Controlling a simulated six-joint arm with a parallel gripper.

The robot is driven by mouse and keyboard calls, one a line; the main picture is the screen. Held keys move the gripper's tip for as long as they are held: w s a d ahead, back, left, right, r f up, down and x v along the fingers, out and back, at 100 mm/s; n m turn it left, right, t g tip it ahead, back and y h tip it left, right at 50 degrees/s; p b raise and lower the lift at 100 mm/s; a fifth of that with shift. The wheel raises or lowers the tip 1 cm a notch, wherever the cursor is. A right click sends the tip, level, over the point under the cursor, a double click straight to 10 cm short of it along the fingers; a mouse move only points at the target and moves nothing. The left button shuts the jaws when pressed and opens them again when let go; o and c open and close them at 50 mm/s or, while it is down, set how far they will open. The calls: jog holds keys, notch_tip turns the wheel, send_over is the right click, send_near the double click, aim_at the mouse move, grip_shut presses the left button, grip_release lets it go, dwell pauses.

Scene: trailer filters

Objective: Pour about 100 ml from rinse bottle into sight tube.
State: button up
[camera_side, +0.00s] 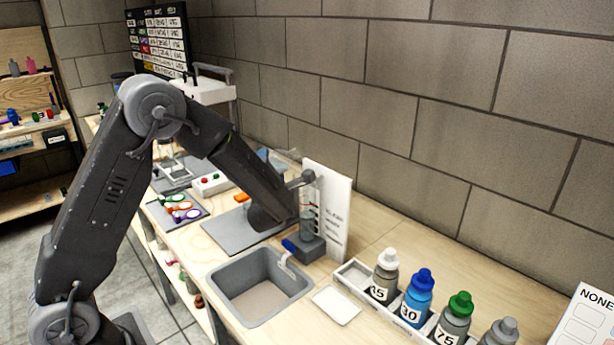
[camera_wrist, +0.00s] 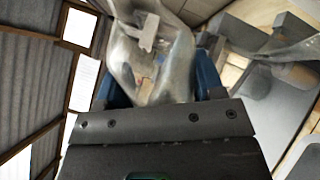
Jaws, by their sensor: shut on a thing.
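My gripper (camera_wrist: 158,78) has blue fingers, shut on a translucent greyish bottle (camera_wrist: 176,70), which I take as the rinse bottle. Its liquid level cannot be made out. In the side view, my dark wrist (camera_side: 270,212) hides most of the fingers and bottle. My wrist is close to the tube's left side. I cannot tell whether the bottle's mouth is over the tube or whether liquid is flowing.
A grey sink (camera_side: 222,280) lies in front of the tube. To the right are a white dish (camera_side: 336,306) and a tray (camera_side: 350,268) of capped bottles. A mat with coloured rings (camera_side: 178,210) and a red-button box (camera_side: 208,184) lie left. The block wall is close behind.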

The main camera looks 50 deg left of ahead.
jog(key=shift+f, duration=0.1)
jog(key=shift+s+a+r+m, duration=0.15)
jog(key=shift+r+m, duration=0.45)
jog(key=shift+m, duration=0.6)
dwell(1.5)
jog(key=shift+w+d+r+m+t+h, duration=0.15)
jog(key=shift+w+d+r+m+t, duration=0.15)
jog(key=shift+m, duration=0.2)
jog(key=shift+w+d+r+m+t+h, duration=0.1)
jog(key=shift+r+m+t+h, duration=0.1)
jog(key=shift+r+m, duration=0.25)
dwell(1.5)
jog(key=shift+a+f+m, duration=0.1)
jog(key=shift+f+m, duration=0.1)
jog(key=shift+m, duration=0.15)
dwell(0.3)
